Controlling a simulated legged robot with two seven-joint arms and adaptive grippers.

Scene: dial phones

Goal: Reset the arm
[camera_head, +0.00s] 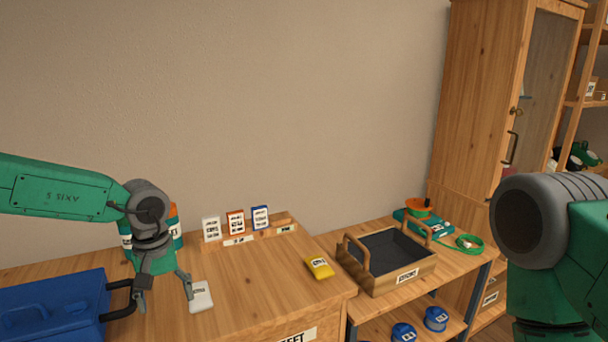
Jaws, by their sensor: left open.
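My left arm comes in from the left, and its gripper (163,290) hangs pointing down over the wooden desk (255,287). Its two fingers are spread apart with nothing between them. A white labelled card or device (201,297) lies on the desk just right of the right fingertip. Whether the fingertip touches it I cannot tell. My right arm (560,250) shows as a large grey and green link at the right edge. Its gripper is out of view.
A blue case (55,305) lies left of the gripper. Three labelled cards stand in a wooden rack (285,230) at the back. A yellow item (320,267) lies near the desk's right edge. A wooden tray (402,280) stands on the side table, with a tall cabinet (480,110) behind.

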